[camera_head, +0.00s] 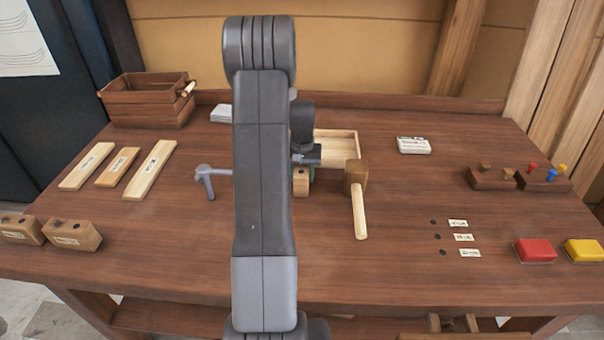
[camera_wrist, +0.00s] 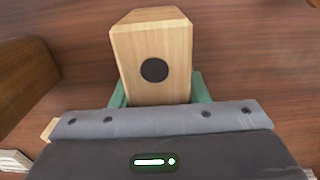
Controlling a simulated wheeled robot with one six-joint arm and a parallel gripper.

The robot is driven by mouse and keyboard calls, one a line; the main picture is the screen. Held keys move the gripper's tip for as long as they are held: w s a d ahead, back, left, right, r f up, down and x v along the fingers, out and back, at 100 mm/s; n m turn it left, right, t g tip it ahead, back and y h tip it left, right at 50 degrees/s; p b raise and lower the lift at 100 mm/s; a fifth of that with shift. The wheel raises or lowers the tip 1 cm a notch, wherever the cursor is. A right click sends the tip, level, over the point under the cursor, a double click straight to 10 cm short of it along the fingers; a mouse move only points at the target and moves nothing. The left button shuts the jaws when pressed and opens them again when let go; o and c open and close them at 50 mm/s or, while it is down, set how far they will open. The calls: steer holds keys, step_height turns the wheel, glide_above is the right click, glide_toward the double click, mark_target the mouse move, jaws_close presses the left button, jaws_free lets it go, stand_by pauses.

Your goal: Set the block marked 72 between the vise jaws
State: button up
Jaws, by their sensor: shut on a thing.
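My gripper (camera_head: 303,178) is over the middle of the bench, partly behind my arm. In the wrist view my gripper (camera_wrist: 160,95) is shut on a pale wooden block (camera_wrist: 155,45), with green finger parts at its sides. The block has a dark round spot on the face toward the camera. It also shows in the head view (camera_head: 301,187); no number on it is readable. I cannot tell whether it touches the bench. The vise is not clearly seen; a grey T-shaped handle (camera_head: 205,180) stands left of my arm, and what it joins is hidden.
A wooden mallet (camera_head: 359,205) lies close right of the block, and a pale open box (camera_head: 337,147) is behind it. Labelled boards (camera_head: 118,167) and wooden blocks (camera_head: 72,235) are at left. Red (camera_head: 535,250) and yellow (camera_head: 583,251) pieces are at right. The front middle-right is mostly clear.

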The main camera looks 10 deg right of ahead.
mark_target(303, 166)
steer(key=o, duration=1.2)
steer(key=shift+f, duration=0.1)
step_height(303, 166, up, 12)
steer(key=shift+f+b, duration=0.2)
steer(key=shift+b, duration=0.45)
steer(key=shift+o, duration=0.3)
steer(key=shift+r, duration=0.3)
steer(key=shift+s+r, duration=0.25)
steer(key=s+a+r+t+h, duration=0.1)
steer(key=s+r+t, duration=0.2)
steer(key=s+t, duration=0.15)
steer(key=x, duration=0.2)
steer(key=p+x, duration=0.1)
steer(key=x, duration=0.5)
steer(key=shift+s+f, duration=0.25)
steer(key=shift+f, duration=0.05)
